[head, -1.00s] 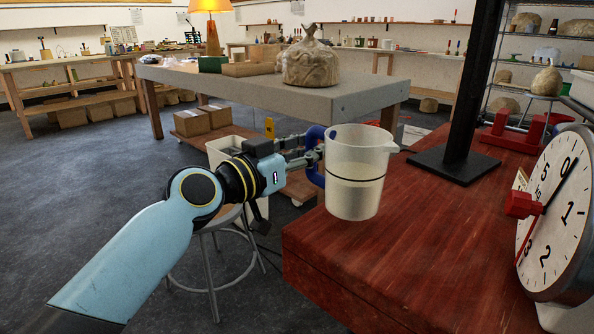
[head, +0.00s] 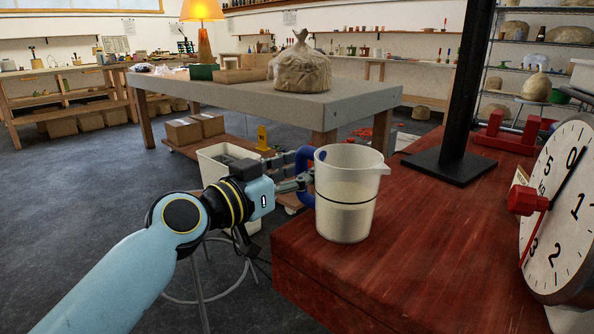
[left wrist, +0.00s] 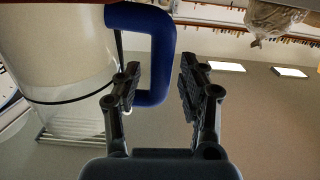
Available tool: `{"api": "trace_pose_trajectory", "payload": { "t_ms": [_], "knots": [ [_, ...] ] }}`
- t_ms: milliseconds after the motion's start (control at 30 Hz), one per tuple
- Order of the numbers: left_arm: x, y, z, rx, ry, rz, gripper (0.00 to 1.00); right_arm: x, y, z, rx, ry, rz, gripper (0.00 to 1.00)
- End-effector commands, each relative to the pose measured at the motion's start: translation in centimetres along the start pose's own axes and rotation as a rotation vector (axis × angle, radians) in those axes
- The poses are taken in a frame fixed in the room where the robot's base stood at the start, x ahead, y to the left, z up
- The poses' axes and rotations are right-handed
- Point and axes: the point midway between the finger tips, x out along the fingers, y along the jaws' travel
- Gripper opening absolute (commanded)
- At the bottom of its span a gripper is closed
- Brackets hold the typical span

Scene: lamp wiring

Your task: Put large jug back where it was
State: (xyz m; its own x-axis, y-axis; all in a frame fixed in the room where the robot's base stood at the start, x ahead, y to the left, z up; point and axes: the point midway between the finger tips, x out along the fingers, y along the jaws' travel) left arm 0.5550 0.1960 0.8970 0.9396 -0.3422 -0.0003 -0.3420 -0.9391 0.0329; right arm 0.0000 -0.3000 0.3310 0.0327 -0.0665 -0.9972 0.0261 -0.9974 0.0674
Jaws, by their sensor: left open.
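The large jug (head: 345,205) is a translucent whitish pitcher with a dark line around it, a spout at right and a blue handle (head: 306,165) at left. It appears to stand upright on the red wooden table (head: 420,250), near the left edge. My left gripper (head: 303,182) is at the handle. In the left wrist view the gripper (left wrist: 160,70) is open, its fingers apart around the outer bar of the blue handle (left wrist: 160,45). The jug's body (left wrist: 55,50) fills the left of that view. My right gripper is not in view.
A large dial scale (head: 560,210) stands at the table's right, with a black post base (head: 450,165) behind the jug. A stool (head: 205,270) and white bin (head: 215,165) are beyond my left arm. The red table's front is clear.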

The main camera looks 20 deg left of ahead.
Motion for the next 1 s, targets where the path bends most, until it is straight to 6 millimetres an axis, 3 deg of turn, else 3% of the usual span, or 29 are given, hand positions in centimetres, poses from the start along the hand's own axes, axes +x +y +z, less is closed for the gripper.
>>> {"api": "trace_pose_trajectory", "payload": {
  "t_ms": [167, 700, 1000],
  "knots": [
    [-0.1, 0.0, -0.4, 0.001, 0.000, 0.000, 0.41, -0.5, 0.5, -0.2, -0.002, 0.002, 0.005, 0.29],
    [-10.8, 0.0, -0.1, 0.003, -0.003, 0.001, 0.41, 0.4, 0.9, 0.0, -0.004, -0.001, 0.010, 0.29],
    [-12.0, -0.1, 0.0, -0.001, -0.004, -0.002, 0.41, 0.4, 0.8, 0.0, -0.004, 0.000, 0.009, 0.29]
  ]
}}
